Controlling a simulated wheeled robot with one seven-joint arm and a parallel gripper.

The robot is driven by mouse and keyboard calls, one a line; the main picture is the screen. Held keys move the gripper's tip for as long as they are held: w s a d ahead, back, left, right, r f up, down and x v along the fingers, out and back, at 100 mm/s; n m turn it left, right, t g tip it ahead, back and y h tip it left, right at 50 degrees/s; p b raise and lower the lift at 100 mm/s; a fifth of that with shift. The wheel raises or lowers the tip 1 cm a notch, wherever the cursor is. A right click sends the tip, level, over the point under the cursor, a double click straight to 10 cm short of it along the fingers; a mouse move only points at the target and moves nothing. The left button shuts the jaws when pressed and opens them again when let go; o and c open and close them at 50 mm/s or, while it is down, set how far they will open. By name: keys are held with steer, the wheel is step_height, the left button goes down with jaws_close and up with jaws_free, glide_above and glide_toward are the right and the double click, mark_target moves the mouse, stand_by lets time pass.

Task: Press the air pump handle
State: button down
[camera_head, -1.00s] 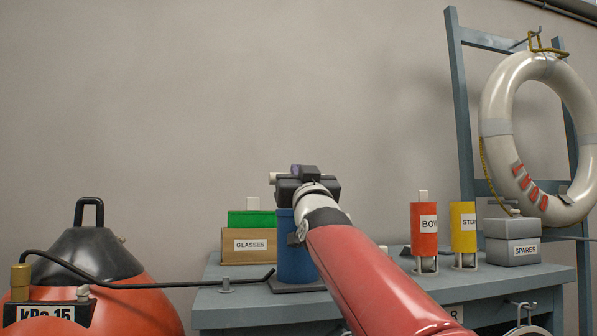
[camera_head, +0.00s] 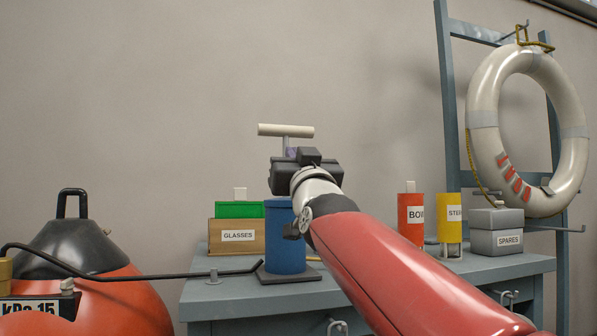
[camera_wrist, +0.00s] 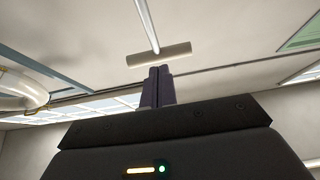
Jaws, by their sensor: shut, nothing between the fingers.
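The air pump is a blue cylinder (camera_head: 285,239) standing upright on a dark base on the bench. Its handle, a cream crossbar (camera_head: 286,130) on a thin rod, stands raised well above the cylinder. My gripper (camera_head: 291,153) is just below the crossbar, in front of the rod, and hides part of it. In the wrist view, the purple fingers (camera_wrist: 156,74) are shut together and empty. The crossbar (camera_wrist: 160,54) is just beyond their tips, with the rod running from it. I cannot tell whether the fingers touch the bar.
A black hose (camera_head: 130,281) runs from the orange-and-black buoy (camera_head: 85,262) to the pump. Red (camera_head: 411,218) and yellow (camera_head: 449,219) cylinders and a spares box (camera_head: 497,238) stand right. A life ring (camera_head: 483,116) hangs at right.

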steer(key=v, duration=0.4)
steer(key=shift+w, duration=0.1)
stand_by(1.3)
